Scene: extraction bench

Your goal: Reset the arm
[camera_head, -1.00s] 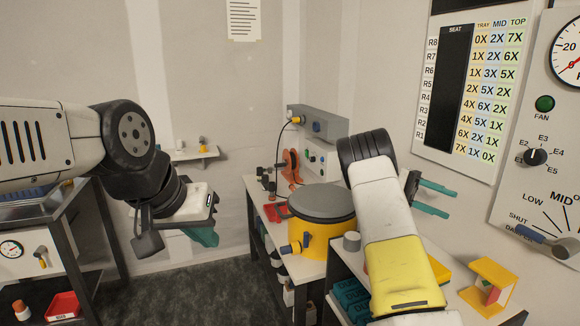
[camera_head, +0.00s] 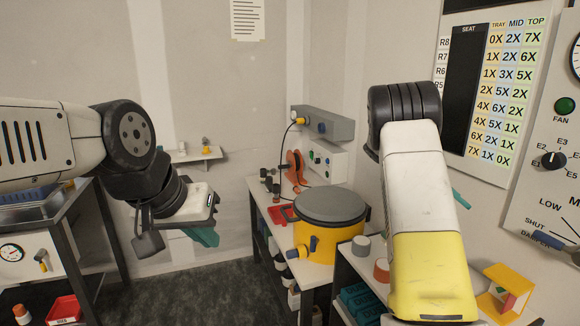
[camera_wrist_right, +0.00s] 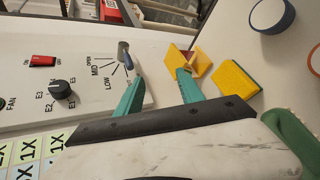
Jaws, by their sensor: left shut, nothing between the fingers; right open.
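My left gripper (camera_head: 203,236) hangs at the left of the head view, teal fingers closed and empty, in front of the bare wall. My right arm (camera_head: 425,210) rises at the right of the head view. It hides most of the right gripper; only one teal fingertip (camera_head: 461,198) shows. In the right wrist view the right gripper (camera_wrist_right: 160,84) has its two teal fingers apart with nothing between them. They lie over the control panel (camera_wrist_right: 85,85) and the yellow block stand (camera_wrist_right: 190,58).
A yellow pot with a grey lid (camera_head: 330,225) stands on the bench in the middle. A wall chart (camera_head: 497,90) hangs at the right. A yellow pad (camera_wrist_right: 233,85) lies near the right fingers. A dark metal rack (camera_head: 75,235) stands at the left. The middle floor is clear.

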